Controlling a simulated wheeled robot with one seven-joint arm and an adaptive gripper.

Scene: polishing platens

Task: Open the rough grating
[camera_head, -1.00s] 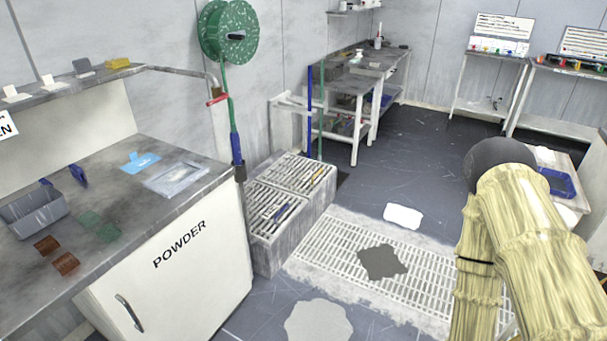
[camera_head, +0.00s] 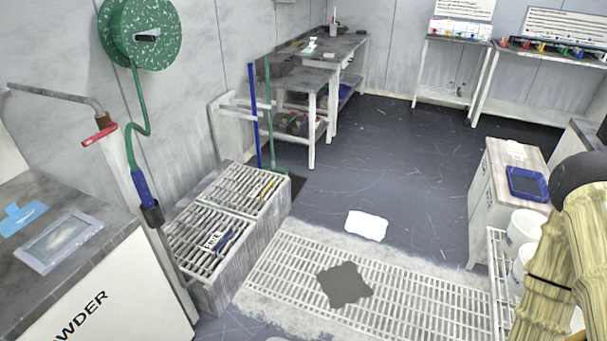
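A low grey box beside the wall has two slatted gratings on top. The far grating (camera_head: 232,183) carries a small yellowish item. The near grating (camera_head: 193,238) carries a dark blue item and a small white label too small to read. Both gratings look closed, lying flat on the box. A larger floor grating (camera_head: 420,300) lies flush in the floor, with a dark grey patch (camera_head: 344,285) on it. I cannot tell which grating is the rough one. My arm, in a pale yellow sleeve, shows at the right edge; my gripper is not in view.
A green hose reel (camera_head: 145,35) hangs at upper left, its hose ending at a post beside the powder cabinet (camera_head: 95,310). A pale cabinet (camera_head: 485,205) with a blue tray (camera_head: 527,184) and white buckets (camera_head: 522,235) stand at right. The dark floor (camera_head: 400,160) is mostly clear.

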